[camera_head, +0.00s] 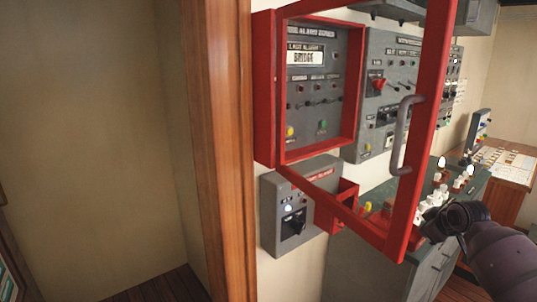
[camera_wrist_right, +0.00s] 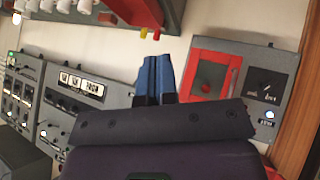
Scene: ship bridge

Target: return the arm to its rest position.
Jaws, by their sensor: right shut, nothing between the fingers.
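My right arm (camera_head: 497,255) reaches in from the lower right in the head view. Its wrist end is beside the red frame of an open cabinet door (camera_head: 427,110), and the fingertips cannot be made out there. In the right wrist view my right gripper (camera_wrist_right: 153,78) shows two blue fingers pressed together with nothing between them. My left gripper is in neither view.
The red-framed cabinet door with a grey handle (camera_head: 404,135) hangs open near my right arm. Below the cabinet is a grey switch box (camera_head: 272,235) with a black knob. A wooden post (camera_head: 226,150) stands left. A console (camera_head: 370,255) extends behind the door.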

